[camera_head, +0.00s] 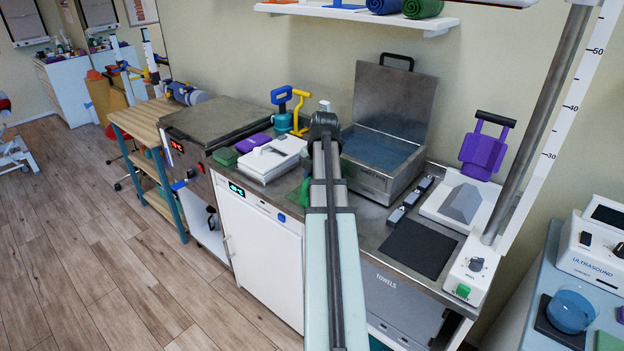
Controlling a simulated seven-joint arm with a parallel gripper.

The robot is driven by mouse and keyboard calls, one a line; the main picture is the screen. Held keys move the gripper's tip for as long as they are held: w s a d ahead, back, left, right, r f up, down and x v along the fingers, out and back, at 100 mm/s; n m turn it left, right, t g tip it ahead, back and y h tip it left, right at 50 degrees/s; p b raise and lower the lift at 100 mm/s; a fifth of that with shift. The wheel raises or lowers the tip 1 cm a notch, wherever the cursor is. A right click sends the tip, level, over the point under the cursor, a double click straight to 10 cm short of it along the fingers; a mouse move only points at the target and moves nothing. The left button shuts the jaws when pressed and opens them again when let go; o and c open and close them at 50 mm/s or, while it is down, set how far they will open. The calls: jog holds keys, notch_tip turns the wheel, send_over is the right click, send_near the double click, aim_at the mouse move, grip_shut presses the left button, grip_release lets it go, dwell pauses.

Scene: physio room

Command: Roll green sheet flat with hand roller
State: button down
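My arm reaches from the bottom middle over the steel counter. Its dark far end, at my gripper (324,122), is in front of the counter's back part. The fingers are hidden, so I cannot see whether they hold anything. A green piece (305,190) shows at the left edge of my arm, mostly covered by it; I cannot tell whether it is the green sheet. A blue-handled tool (282,112) and a yellow-handled tool (300,108) stand at the back, left of my gripper. I cannot tell whether either is the hand roller.
An open steel bath (382,178) stands right of my arm. A dark mat (418,248) lies before it. A purple piece with a black handle (484,148) stands at a white board (464,200). A white device (270,158) and a green block (226,156) lie left.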

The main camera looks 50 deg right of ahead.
jog(key=shift+w, duration=3.35)
jog(key=shift+s, duration=3.5)
jog(key=shift+w, duration=0.1)
jog(key=shift+w, duration=3.35)
jog(key=shift+s, duration=0.1)
jog(key=shift+s, duration=3.4)
jog(key=shift+r, duration=0.15)
jog(key=shift+r, duration=3.85)
